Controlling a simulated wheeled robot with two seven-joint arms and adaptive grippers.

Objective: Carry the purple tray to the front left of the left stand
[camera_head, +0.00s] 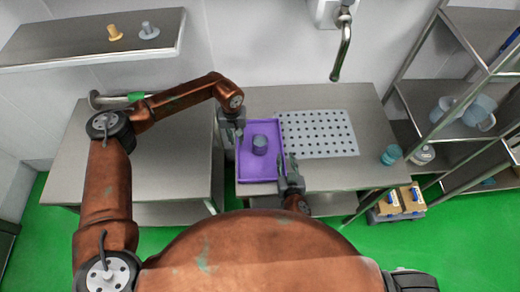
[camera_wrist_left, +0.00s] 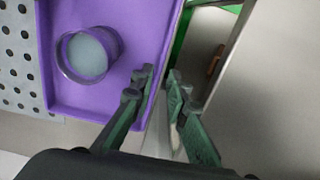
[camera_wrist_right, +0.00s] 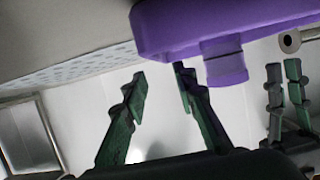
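The purple tray (camera_head: 244,170) lies on the right stand (camera_head: 372,108), at its left end, with a grey cup (camera_head: 259,145) standing in it. My left gripper (camera_head: 238,128) is open over the tray's left edge. In the left wrist view its two fingers (camera_wrist_left: 160,72) are apart, with the tray's side wall seen between them. My right gripper (camera_head: 287,166) is at the tray's right side near the front. In the right wrist view its fingers (camera_wrist_right: 160,76) are apart and empty, just off the tray rim (camera_wrist_right: 180,35). The left stand (camera_head: 165,165) has a bare front.
A perforated white mat (camera_head: 318,134) lies right of the tray, below a tap (camera_head: 342,50). A teal cup (camera_head: 391,154) stands at the right. A metal cylinder (camera_head: 115,101) lies at the back of the left stand. A narrow gap separates the stands. A shelf (camera_head: 90,45) hangs above.

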